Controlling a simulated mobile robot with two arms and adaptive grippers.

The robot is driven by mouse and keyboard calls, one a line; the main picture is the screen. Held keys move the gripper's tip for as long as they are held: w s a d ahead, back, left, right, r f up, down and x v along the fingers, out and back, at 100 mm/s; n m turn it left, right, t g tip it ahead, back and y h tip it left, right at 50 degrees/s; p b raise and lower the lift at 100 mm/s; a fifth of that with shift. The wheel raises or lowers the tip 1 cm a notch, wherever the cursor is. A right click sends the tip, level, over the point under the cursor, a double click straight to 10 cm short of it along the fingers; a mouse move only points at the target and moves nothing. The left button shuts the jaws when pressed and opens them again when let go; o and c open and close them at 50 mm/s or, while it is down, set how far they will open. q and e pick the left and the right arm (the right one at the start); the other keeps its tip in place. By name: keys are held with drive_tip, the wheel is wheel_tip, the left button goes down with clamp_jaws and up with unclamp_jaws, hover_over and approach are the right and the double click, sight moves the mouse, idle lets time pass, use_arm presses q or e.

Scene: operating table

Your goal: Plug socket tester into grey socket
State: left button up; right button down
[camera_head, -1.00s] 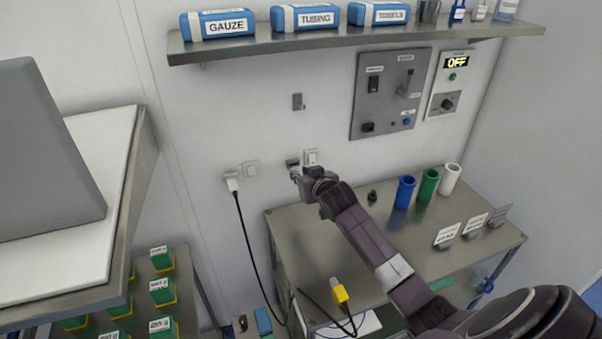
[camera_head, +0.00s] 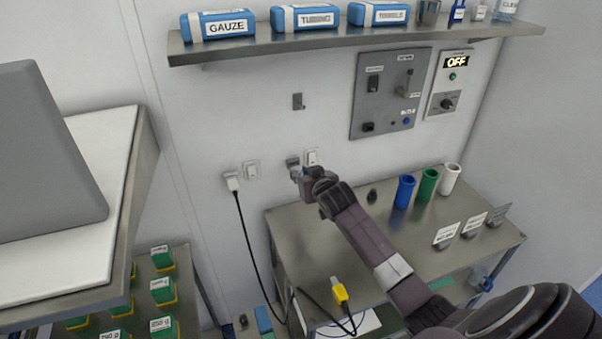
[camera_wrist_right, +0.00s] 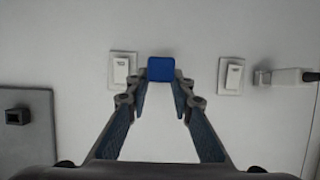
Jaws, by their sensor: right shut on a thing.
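The grey socket (camera_head: 292,162) is on the back wall, just left of a white rocker switch (camera_head: 312,157). My right gripper (camera_head: 303,175) is in front of and just below it in the head view. In the right wrist view my right gripper (camera_wrist_right: 161,88) is shut on the blue socket tester (camera_wrist_right: 161,68), whose blue back faces the camera. The tester hides the socket behind it there, so I cannot tell whether it touches or has entered the socket. Only a small bluish bit of the tester shows in the head view. My left gripper is not in view.
A white plug (camera_head: 232,181) with a black cable sits in a wall socket to the left, beside another switch (camera_head: 251,170). A steel table (camera_head: 330,240) stands below, with blue, green and white cups at its right. A grey control panel (camera_head: 390,93) is above.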

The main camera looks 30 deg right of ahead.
sight(297, 169)
drive_tip(key=shift+w+d+r+b, duration=0.1)
drive_tip(key=shift+w+d+b, duration=0.1)
drive_tip(key=shift+w, duration=0.5)
drive_tip(key=shift+w+d+r+b, duration=0.1)
drive_tip(key=shift+w+b, duration=0.1)
drive_tip(key=shift+w, duration=0.45)
drive_tip(key=shift+w, duration=0.15)
drive_tip(key=c, duration=1.6)
unclamp_jaws()
drive_tip(key=shift+f, duration=0.15)
drive_tip(key=v, duration=1.2)
